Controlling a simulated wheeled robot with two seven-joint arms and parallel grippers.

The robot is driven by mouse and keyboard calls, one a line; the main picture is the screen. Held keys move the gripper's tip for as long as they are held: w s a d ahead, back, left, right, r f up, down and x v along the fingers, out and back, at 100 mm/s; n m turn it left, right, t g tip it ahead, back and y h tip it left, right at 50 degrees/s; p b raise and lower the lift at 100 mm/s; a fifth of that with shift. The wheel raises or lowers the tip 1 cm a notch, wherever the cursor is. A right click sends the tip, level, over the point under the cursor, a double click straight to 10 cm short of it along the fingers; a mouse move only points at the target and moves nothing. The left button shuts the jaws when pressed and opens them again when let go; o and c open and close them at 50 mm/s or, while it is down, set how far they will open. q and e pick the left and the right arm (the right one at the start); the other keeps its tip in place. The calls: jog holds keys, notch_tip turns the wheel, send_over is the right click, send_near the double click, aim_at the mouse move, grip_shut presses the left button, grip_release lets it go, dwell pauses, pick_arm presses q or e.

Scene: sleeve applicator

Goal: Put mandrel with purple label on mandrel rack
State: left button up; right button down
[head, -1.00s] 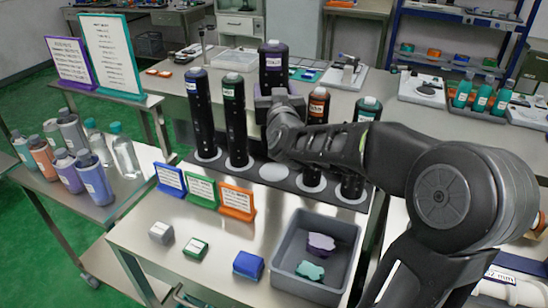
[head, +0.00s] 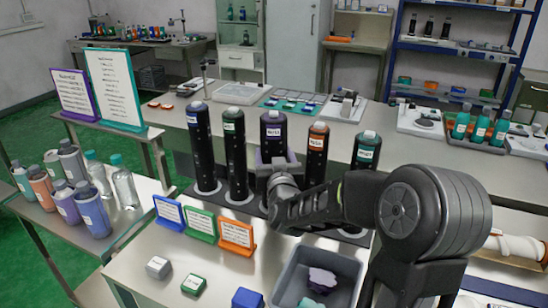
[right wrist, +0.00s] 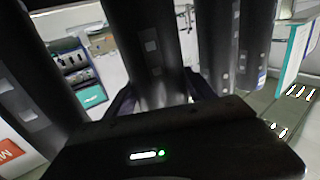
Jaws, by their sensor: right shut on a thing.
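The mandrel with the purple label (head: 274,132) is a dark upright cylinder with a purple band near its top. My right gripper (head: 273,167) is shut around its middle, and its dark body also shows between the fingers in the right wrist view (right wrist: 150,55). The mandrel rack (head: 222,205) is a dark strip with pale round seats. The mandrel stands in line with the others, at the middle position. My gripper and arm hide its base, so I cannot tell if it touches the rack. My left gripper is not in view.
Blue-label (head: 199,135) and green-label (head: 234,140) mandrels stand left of it; orange-label (head: 317,150) and teal-label (head: 366,150) ones stand right, close by. Coloured cards (head: 202,223) and a grey bin (head: 292,290) are in front. Bottles (head: 88,205) stand on the left cart.

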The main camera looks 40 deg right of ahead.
jog(key=shift+f, duration=0.15)
jog(key=shift+f, duration=0.15)
jog(key=shift+c, duration=1.6)
grip_release()
